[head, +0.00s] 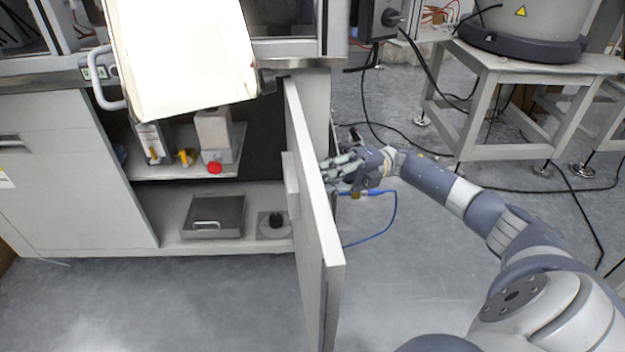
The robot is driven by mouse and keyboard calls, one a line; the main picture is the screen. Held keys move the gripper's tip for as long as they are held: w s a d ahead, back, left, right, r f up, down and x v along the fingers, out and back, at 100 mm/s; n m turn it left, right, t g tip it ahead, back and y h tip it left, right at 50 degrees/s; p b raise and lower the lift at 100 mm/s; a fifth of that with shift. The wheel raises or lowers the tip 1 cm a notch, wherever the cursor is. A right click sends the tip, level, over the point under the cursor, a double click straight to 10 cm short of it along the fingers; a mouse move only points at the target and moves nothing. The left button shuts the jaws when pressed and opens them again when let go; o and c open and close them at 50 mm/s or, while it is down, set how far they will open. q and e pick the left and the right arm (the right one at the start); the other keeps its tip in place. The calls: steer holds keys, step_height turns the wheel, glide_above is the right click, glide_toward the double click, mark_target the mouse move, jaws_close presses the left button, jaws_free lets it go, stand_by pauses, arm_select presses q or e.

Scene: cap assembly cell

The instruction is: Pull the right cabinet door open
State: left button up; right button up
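The right cabinet door (312,215) stands swung well out from the cabinet, seen nearly edge-on, with its free edge toward me. A pale narrow strip (291,185) shows on its left face. My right gripper (329,171) is at the right side of the door, its fingers pointing at the door and close to it. The fingertips are small and partly against the door, so I cannot tell contact or whether they hold a handle. No handle shows on the door's right face. My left gripper is not in view.
The open cabinet (170,240) holds bottles (214,135), a red cap (215,168) and a metal box (214,216). A large pale box-like object (180,55) covers the upper left. A blue cable (392,220) hangs near my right gripper. A white stand (480,110) is at right.

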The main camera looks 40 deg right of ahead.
steer(key=d+f, duration=0.1)
steer(key=d, duration=0.5)
steer(key=shift+s+d+f, duration=0.15)
steer(key=shift+s+d, duration=0.05)
steer(key=shift+d, duration=0.15)
